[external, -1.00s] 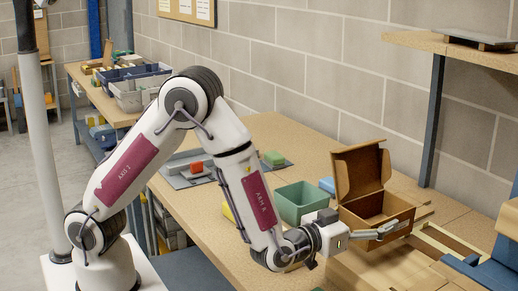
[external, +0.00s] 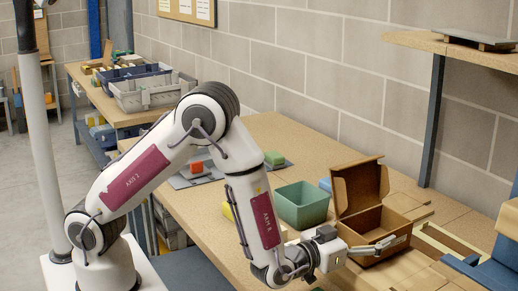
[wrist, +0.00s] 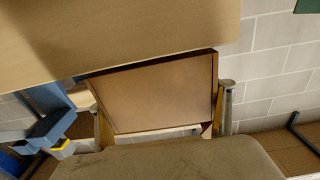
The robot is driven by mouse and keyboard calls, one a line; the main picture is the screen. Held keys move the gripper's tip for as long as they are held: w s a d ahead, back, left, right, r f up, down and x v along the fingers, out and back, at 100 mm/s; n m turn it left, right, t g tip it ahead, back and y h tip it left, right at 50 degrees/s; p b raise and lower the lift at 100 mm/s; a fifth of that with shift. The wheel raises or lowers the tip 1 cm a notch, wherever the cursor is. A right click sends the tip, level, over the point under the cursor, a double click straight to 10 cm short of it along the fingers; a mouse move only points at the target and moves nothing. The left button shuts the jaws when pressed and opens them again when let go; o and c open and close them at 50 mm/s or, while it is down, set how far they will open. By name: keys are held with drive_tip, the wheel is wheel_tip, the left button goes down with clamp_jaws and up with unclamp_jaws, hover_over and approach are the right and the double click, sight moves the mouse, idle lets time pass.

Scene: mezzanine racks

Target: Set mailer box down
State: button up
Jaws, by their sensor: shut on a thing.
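The mailer box (external: 368,222) is a brown cardboard box with its lid standing open, at the right of the bench in the external view. My gripper (external: 398,241) is shut on the near side of the box. In the wrist view a brown panel of the box (wrist: 160,92) fills the space between my two fingers (wrist: 164,108). The box looks close to upright and low over the bench. Whether its underside touches the surface is hidden.
A green bin (external: 302,204) stands just left of the box, with a blue item (external: 325,184) behind it. Flat cardboard and wooden pieces (external: 410,275) lie to the right. A shelf post (external: 433,120) rises behind. A blue object (external: 490,270) is at the right edge.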

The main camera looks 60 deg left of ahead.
drive_tip(key=shift+f, duration=0.25)
drive_tip(key=shift+f, duration=0.15)
drive_tip(key=o, duration=1.3)
drive_tip(key=shift+s, duration=0.65)
drive_tip(key=s, duration=1)
drive_tip(key=shift+s, duration=0.35)
drive_tip(key=shift+w+a, duration=0.1)
drive_tip(key=shift+a, duration=0.05)
